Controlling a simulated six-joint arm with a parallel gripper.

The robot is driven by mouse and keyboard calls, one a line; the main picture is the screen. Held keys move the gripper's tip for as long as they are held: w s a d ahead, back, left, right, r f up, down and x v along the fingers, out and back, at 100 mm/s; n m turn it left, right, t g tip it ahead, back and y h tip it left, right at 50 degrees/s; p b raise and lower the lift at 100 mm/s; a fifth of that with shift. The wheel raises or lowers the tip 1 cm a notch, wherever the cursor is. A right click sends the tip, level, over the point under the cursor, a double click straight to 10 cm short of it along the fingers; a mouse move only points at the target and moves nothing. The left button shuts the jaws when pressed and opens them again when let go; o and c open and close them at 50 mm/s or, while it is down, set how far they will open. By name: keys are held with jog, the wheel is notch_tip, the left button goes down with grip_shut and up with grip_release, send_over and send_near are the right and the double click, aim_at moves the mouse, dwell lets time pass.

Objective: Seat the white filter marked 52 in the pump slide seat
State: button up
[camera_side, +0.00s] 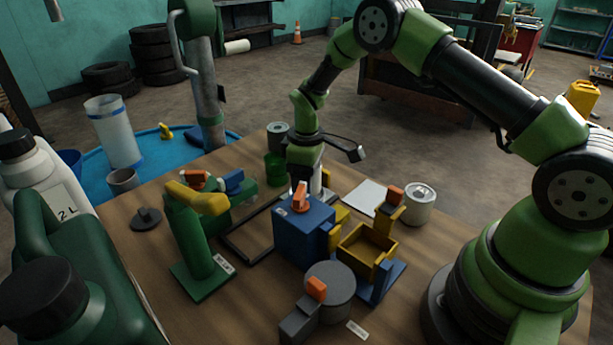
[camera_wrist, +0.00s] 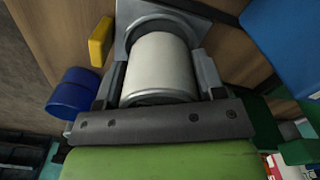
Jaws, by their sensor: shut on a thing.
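My gripper (camera_wrist: 160,75) is shut on a white cylindrical filter (camera_wrist: 161,62), with one finger on each side of it. No number is readable on the filter. Beyond the filter, in the wrist view, is a grey square plate with a round rim (camera_wrist: 133,22), which looks like the pump slide seat. The filter's far end overlaps this rim; I cannot tell whether it is inside it or just above. In the side view, my gripper (camera_side: 306,178) points down behind the blue box, which hides the filter's lower part and the seat.
A blue box (camera_side: 303,238) with an orange lever stands in front of my gripper. A yellow tray (camera_side: 367,250) and a white canister (camera_side: 420,203) are to the right. A green stand (camera_side: 193,245) with a yellow handle is left. A green cup (camera_side: 274,170) is close by.

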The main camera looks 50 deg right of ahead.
jog(key=shift+f, duration=0.65)
dwell(0.5)
jog(key=o, duration=1.1)
jog(key=shift+d, duration=0.1)
jog(key=shift+c, duration=0.5)
jog(key=shift+o, duration=0.8)
jog(key=shift+w+r, duration=0.1)
jog(key=shift+r, duration=0.4)
jog(key=shift+o, duration=0.4)
jog(key=shift+r, duration=3.5)
